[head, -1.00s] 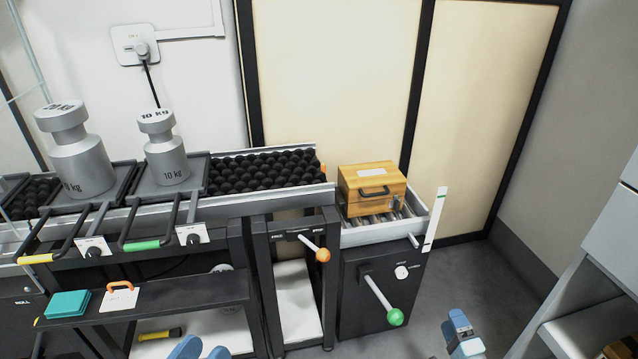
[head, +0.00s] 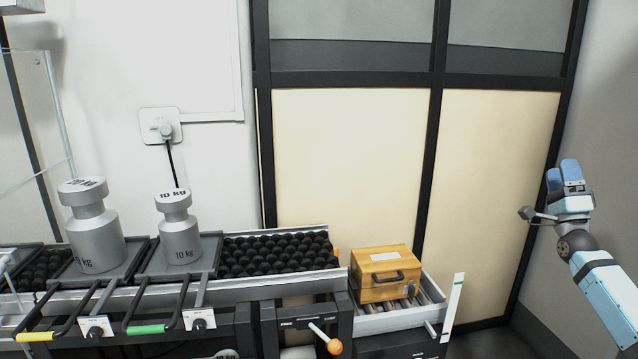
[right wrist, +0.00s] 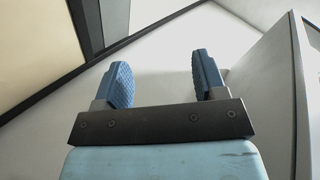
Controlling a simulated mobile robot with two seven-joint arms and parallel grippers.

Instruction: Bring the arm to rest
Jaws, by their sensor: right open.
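My right gripper (head: 563,176) is raised at the right of the head view, in front of the wall corner, with its fingers pointing up. In the right wrist view its two blue fingers (right wrist: 160,82) stand apart with nothing between them. It is well to the right of the tables and touches nothing that I can see. My left gripper is not in the head view.
Two steel weights, a larger one (head: 95,235) and a smaller one (head: 180,235), stand on trays at the left. A black ball-transfer table (head: 275,256) runs to a wooden box (head: 387,274) on rollers. A grey cabinet (right wrist: 265,90) shows in the right wrist view.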

